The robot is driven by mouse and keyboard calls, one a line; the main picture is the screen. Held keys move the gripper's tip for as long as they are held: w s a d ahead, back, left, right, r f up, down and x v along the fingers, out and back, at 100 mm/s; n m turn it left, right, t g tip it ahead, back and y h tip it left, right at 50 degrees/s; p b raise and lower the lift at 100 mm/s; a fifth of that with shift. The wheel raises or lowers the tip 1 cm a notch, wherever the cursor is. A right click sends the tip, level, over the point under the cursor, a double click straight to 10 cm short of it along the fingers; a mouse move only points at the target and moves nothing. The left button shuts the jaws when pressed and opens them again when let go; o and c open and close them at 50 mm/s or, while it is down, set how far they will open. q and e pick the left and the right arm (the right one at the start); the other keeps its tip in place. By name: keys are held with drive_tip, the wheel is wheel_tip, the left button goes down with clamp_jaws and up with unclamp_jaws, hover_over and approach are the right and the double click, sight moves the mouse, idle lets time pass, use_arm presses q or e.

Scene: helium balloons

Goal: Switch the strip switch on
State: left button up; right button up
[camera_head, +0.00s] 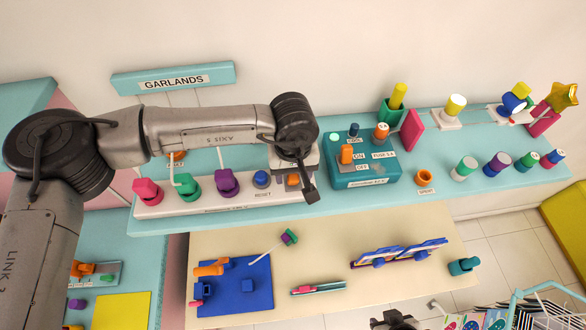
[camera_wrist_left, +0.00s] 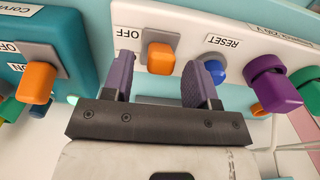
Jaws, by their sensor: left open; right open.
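The strip switch, an orange rocker (camera_head: 293,179), sits at the right end of the white power strip (camera_head: 150,211), partly hidden by my left arm. In the left wrist view the orange switch (camera_wrist_left: 160,58) stands on a grey plate beside an "OFF" label. My left gripper (camera_head: 309,192) is open, and its two purple-grey fingers (camera_wrist_left: 160,76) are on either side of the switch, with gaps. I cannot tell the switch's position. My right gripper (camera_head: 393,320) is at the bottom edge of the head view, mostly cut off.
A blue reset button (camera_head: 261,179) and purple (camera_head: 227,182), green (camera_head: 187,187) and pink (camera_head: 147,191) plugs share the strip. A teal box (camera_head: 368,172) with its own orange switch (camera_head: 346,154) stands just right. A cream table (camera_head: 330,240) with loose parts lies in front.

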use_arm(q)
drive_tip(key=shift+f, duration=0.6)
